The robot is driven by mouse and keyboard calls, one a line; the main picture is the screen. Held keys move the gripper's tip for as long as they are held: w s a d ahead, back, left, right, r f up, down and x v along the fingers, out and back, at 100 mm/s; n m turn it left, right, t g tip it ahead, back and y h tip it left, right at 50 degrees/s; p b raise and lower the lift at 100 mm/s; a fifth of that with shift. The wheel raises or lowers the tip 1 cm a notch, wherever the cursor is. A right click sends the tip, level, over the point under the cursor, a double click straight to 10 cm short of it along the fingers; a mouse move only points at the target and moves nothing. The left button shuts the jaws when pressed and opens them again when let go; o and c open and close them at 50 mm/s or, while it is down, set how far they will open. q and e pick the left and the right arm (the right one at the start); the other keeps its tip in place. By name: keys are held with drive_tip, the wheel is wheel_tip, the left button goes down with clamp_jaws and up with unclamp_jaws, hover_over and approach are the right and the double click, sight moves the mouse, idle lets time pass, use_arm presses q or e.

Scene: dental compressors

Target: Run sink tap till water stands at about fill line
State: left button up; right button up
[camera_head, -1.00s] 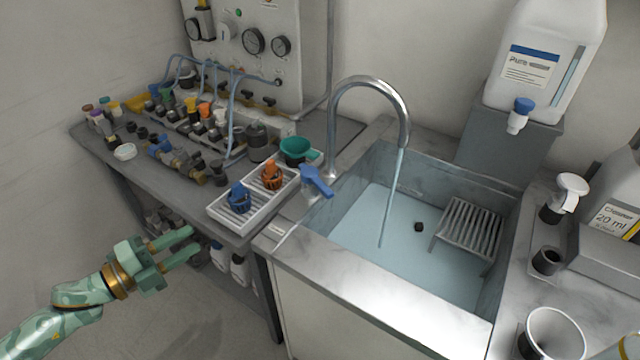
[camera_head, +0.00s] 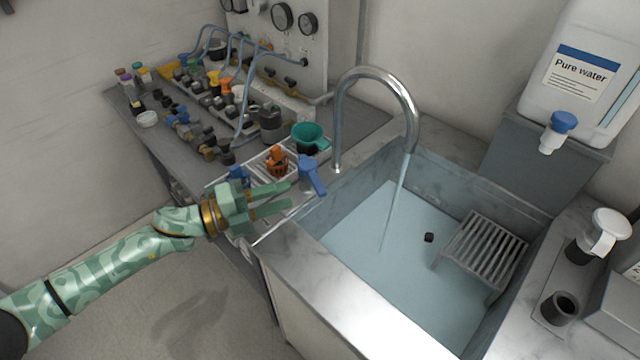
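The sink (camera_head: 335,312) has a tall chrome tap (camera_head: 374,72) arching over it. A thin stream of water (camera_head: 397,200) runs from the spout into the basin. Pale blue water (camera_head: 385,270) covers the basin floor; I cannot make out a fill line. The blue tap lever (camera_head: 311,176) stands on the sink's left rim. My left gripper (camera_head: 288,197) is open and empty, its two fingers apart and pointing right. Its tips appear just left of and below the lever in the picture; I cannot tell whether they touch it. My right gripper is out of view.
A slatted rack (camera_head: 482,250) stands in the sink. A pure water jug (camera_head: 582,75) stands behind right.

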sight(314, 187)
use_arm(q)
drive_tip(key=b+x, duration=0.1)
drive_tip(key=x, duration=0.7)
drive_tip(key=shift+w+d, duration=0.1)
drive_tip(key=shift+d, duration=0.2)
drive_tip(key=shift+a, duration=0.1)
clamp_jaws()
